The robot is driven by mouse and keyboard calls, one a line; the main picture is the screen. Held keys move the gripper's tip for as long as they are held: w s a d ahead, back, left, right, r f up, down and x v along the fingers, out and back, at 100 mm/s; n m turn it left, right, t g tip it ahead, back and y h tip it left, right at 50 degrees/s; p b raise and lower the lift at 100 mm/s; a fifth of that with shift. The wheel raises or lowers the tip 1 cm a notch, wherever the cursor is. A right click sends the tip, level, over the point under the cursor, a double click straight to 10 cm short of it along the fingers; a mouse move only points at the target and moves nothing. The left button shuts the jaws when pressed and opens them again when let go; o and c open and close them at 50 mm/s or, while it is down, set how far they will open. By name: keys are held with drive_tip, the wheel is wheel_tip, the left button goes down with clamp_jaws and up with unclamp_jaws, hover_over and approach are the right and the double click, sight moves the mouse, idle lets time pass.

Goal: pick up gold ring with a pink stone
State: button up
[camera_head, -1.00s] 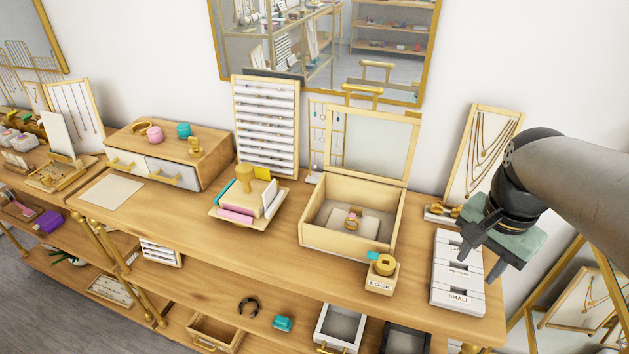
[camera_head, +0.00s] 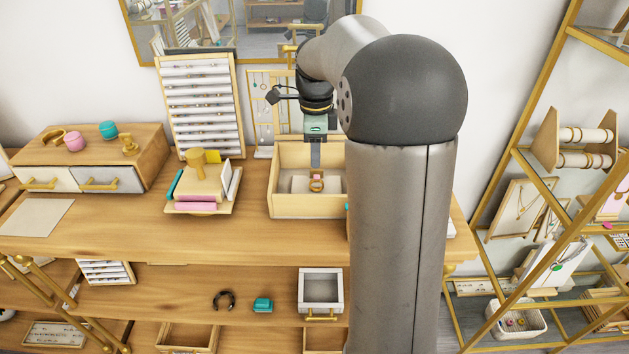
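The gold ring with a pink stone (camera_head: 316,184) sits on a pale cushion (camera_head: 300,184) inside the open wooden box (camera_head: 305,208) on the counter. The pink stone shows at the ring's top. My gripper (camera_head: 316,167) points down over the box, its fingers just above or at the ring. A finger shows as a grey strip; the gap between the fingers is not visible. Whether it touches the ring cannot be told. My arm hides the right part of the box and its lid.
A display tray (camera_head: 197,208) with a wooden stamp stands left of the box. A ring rack (camera_head: 203,105) and an earring stand (camera_head: 264,115) are behind. A small drawer chest (camera_head: 90,165) is at the left. My arm covers the counter's right part.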

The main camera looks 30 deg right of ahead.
sight(316, 176)
wheel_tip(316, 176, down, 3)
drive_tip(key=shift+a, duration=0.1)
drive_tip(key=f, duration=0.1)
drive_tip(key=f+p, duration=0.1)
drive_tip(key=f, duration=0.2)
drive_tip(key=shift+s+p, duration=0.25)
drive_tip(key=shift+p, duration=0.05)
drive_tip(key=shift+f, duration=0.6)
clamp_jaws()
